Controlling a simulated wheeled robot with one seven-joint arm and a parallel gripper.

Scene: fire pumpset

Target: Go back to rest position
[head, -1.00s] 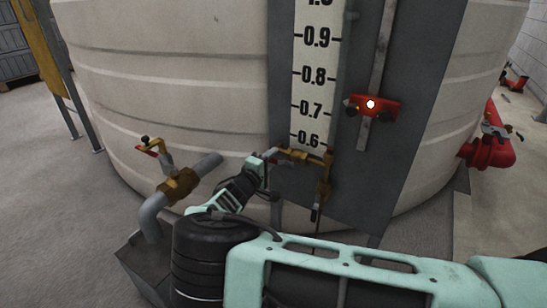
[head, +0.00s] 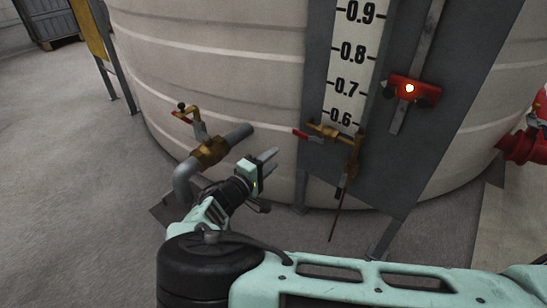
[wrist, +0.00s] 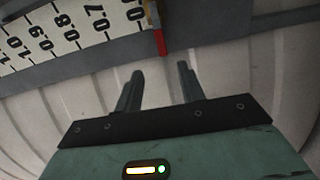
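My gripper (head: 268,160) is in front of the pale tank, between the brass valve on the grey pipe and the gauge valve. In the wrist view its two fingers (wrist: 158,88) stand apart with nothing between them. The gauge valve (head: 335,133), brass with a red handle (head: 300,133), sits below the level scale. It is apart from my gripper. The red handle also shows in the wrist view (wrist: 159,42), beyond the fingertips. My arm reaches in from the bottom right of the head view.
A brass valve (head: 210,151) on a bent grey pipe stands left of my gripper. The tank (head: 215,65) fills the background. A level scale (head: 352,70) and a red lit device (head: 412,90) are on it. Red pipework (head: 525,145) is at right.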

